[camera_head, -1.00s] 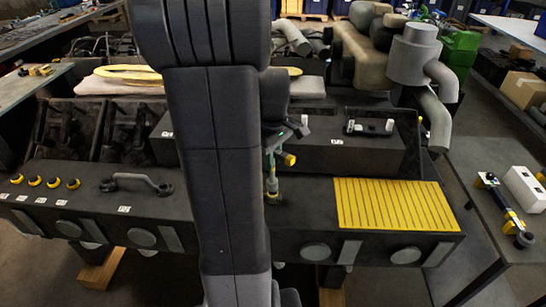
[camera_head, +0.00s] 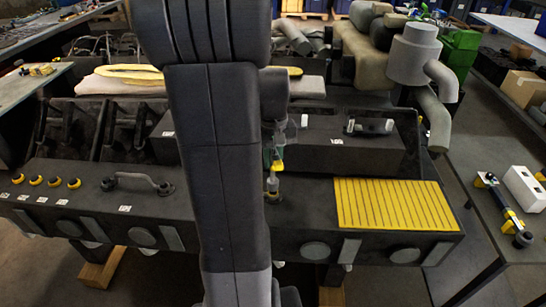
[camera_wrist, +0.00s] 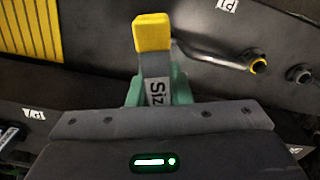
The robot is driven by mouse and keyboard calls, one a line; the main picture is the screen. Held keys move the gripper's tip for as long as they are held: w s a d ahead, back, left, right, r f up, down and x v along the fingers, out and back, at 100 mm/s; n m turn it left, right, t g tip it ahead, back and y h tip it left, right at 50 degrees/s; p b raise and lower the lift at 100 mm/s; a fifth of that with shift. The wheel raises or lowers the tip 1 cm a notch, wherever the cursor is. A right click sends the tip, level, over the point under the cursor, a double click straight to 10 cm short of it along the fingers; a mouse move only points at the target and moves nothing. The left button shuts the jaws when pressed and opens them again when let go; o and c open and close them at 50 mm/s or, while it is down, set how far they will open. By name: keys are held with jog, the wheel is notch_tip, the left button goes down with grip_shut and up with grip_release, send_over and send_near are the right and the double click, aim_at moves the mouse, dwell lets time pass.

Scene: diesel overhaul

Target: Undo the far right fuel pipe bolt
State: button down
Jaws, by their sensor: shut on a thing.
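My gripper (camera_head: 271,153) is shut on a wrench tool (camera_head: 278,167) with a yellow-ended handle. The tool's shaft stands upright, with its lower end at a dark bolt spot (camera_head: 273,199) on the engine's front deck. Whether it is seated on the bolt cannot be told. In the wrist view the green fingers of my gripper (camera_wrist: 157,92) clasp the grey, labelled handle of the tool (camera_wrist: 152,34). My arm hides much of the deck.
A yellow ribbed mat (camera_head: 395,205) lies on the deck to the right. A grey pipe with two bolted ends (camera_head: 138,178) and several yellow-ringed fittings (camera_head: 36,181) are at left. A side table (camera_head: 490,165) at right holds another tool (camera_head: 505,212) and a white block (camera_head: 525,188).

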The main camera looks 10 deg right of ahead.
jog(key=m, duration=0.3)
jog(key=shift+m, duration=0.4)
jog(key=m, duration=0.3)
jog(key=shift+m, duration=0.4)
jog(key=m, duration=0.3)
jog(key=shift+m, duration=0.4)
jog(key=shift+a+m, duration=0.1)
jog(key=shift+m, duration=2)
jog(key=shift+f, duration=0.1)
